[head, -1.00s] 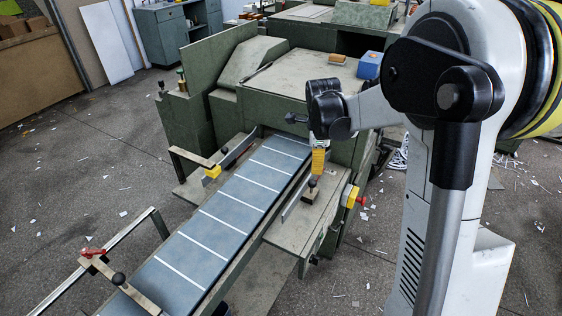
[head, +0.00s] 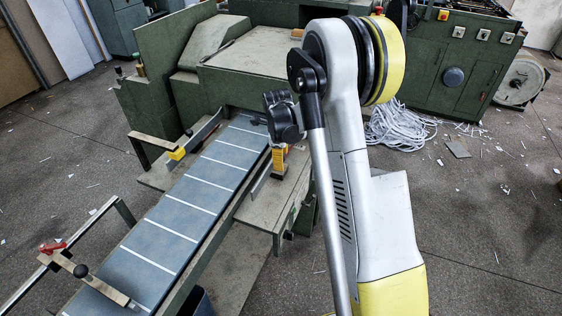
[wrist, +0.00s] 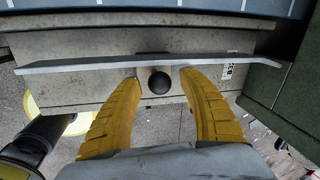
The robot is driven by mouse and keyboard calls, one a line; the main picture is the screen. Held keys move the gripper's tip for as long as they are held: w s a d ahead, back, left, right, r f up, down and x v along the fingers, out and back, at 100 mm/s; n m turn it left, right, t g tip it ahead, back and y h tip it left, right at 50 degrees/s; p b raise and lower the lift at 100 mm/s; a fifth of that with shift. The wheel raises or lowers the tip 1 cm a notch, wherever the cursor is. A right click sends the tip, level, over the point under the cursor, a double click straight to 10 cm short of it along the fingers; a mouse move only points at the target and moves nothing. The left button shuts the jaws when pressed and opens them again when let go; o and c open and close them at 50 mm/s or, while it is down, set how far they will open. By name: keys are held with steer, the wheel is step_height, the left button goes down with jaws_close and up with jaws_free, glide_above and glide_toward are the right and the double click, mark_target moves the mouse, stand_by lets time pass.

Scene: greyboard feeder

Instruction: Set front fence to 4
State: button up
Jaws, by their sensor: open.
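A thin grey metal fence (wrist: 100,64) with angled ends runs across the wrist view, beside the blue belt (wrist: 200,8). Its round black knob (wrist: 159,83) sits between the tips of my gripper's yellow fingers (wrist: 161,78). The fingers are open, with a visible gap on each side of the knob. In the head view my gripper (head: 278,160) is low over the right side of the belt (head: 185,208), and this fence (head: 262,180) shows beside it. I cannot read any scale position. A label beside the right finger is partly hidden.
Another fence (head: 207,130) with a yellow block stands across the belt. A crossbar with a black knob (head: 80,271) and red clamp (head: 52,247) spans the near end. The green machine (head: 245,75) rises behind. Open floor lies to the right.

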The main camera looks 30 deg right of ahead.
jaws_close()
steer(key=shift+s+d, duration=1)
steer(key=shift+s, duration=0.2)
jaws_free()
step_height(320, 180, up, 12)
steer(key=s+a, duration=0.1)
steer(key=shift+s+a, duration=0.3)
steer(key=shift+s, duration=0.05)
